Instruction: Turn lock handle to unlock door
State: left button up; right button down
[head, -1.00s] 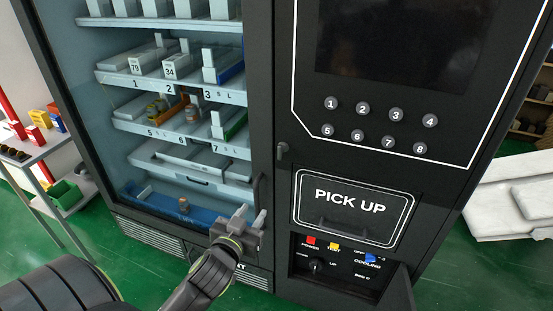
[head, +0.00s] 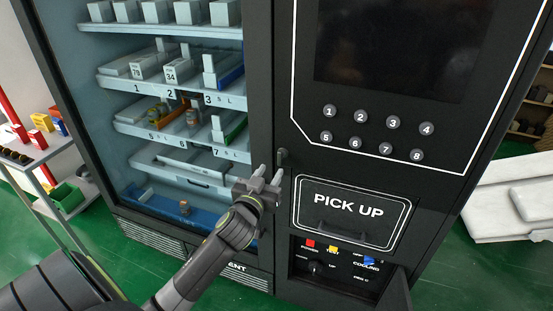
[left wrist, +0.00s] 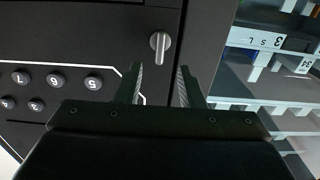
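The lock handle (head: 281,156) is a small dark knob on the black frame between the glass door and the control panel. In the left wrist view the lock handle (left wrist: 160,42) is a grey bar on a round base, standing lengthwise in the picture. My left gripper (head: 270,173) is open just below and left of the lock handle, with nothing between its fingers. In the left wrist view the left gripper (left wrist: 160,72) has the handle ahead, roughly centred between the fingertips and apart from them. My right gripper is not in view.
The glass door (head: 175,185) on the left covers shelves of boxes and bottles. The PICK UP hatch (head: 352,212) and round number buttons (head: 360,117) are right of the handle. A small flap (head: 398,293) stands open low on the right. A shelf cart (head: 45,155) stands left.

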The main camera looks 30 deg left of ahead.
aim_at(279, 158)
pick_arm(q)
jog(key=shift+p+x, duration=0.45)
jog(key=shift+x, duration=2.4)
jog(key=shift+c, duration=0.4)
grip_shut()
